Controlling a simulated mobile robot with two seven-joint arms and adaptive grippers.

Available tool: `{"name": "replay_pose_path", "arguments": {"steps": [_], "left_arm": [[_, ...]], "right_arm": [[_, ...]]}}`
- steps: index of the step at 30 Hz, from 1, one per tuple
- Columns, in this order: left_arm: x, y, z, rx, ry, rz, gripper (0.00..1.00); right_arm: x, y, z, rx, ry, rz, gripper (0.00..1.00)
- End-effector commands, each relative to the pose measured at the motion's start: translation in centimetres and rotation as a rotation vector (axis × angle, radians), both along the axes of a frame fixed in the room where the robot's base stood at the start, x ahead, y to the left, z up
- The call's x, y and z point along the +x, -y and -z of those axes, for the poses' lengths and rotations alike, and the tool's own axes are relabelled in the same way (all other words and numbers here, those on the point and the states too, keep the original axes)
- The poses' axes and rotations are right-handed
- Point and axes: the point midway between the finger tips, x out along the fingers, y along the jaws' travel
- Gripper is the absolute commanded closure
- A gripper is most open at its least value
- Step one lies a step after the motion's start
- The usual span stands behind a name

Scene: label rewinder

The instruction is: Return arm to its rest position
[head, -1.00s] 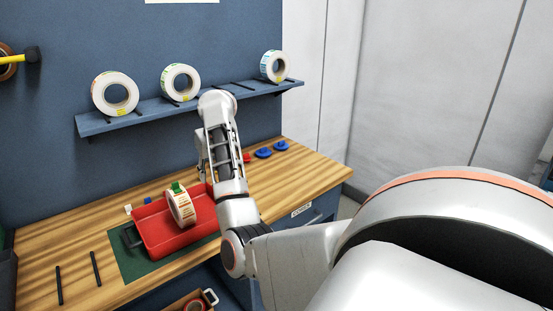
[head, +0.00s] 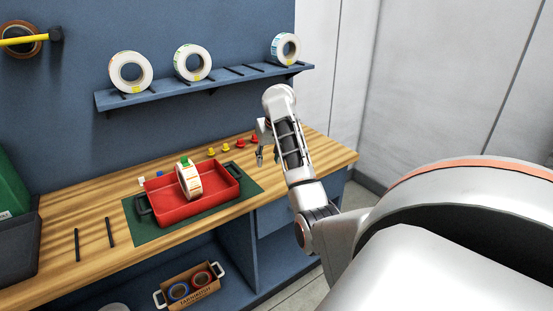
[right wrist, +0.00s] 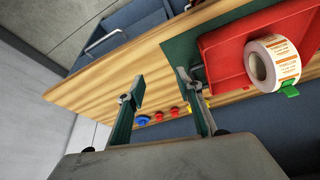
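My right arm is raised over the right part of the wooden bench (head: 85,215). My right gripper (head: 261,152) points down at the bench, to the right of the red tray (head: 225,192). In the right wrist view my right gripper (right wrist: 160,84) is open, with nothing between its two fingers. A white label roll (head: 190,181) with orange print and a green tab stands in the tray, apart from the gripper; it also shows in the right wrist view (right wrist: 271,62). My left gripper is in neither view.
The tray sits on a green mat (head: 143,230). Yellow and red pegs (head: 226,147) stand behind it. A blue wall shelf (head: 215,87) holds three label rolls. A cardboard box (head: 190,287) with tape rolls is below the bench.

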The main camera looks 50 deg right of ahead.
Motion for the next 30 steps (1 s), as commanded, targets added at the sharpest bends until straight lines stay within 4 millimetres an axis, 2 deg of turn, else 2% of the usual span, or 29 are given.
{"name": "replay_pose_path", "arguments": {"steps": [5,14,17,20,26,30], "left_arm": [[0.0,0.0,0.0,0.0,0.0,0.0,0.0],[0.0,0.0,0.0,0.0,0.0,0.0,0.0],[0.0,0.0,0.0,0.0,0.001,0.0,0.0],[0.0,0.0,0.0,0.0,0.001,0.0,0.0],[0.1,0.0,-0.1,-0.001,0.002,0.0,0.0],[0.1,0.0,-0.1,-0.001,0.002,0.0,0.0]], "right_arm": [[-0.4,0.8,0.1,-0.001,-0.001,0.031,0.65],[-0.4,0.8,0.2,0.001,-0.001,0.035,0.65],[-0.4,0.3,1.3,-0.004,-0.004,0.028,0.65],[-0.4,-1.3,4.6,-0.018,-0.005,0.0,0.65],[-1.5,-6.7,14.8,-0.078,0.023,-0.12,0.65],[-3.6,-11.3,21.5,-0.124,0.068,-0.235,0.65]]}}
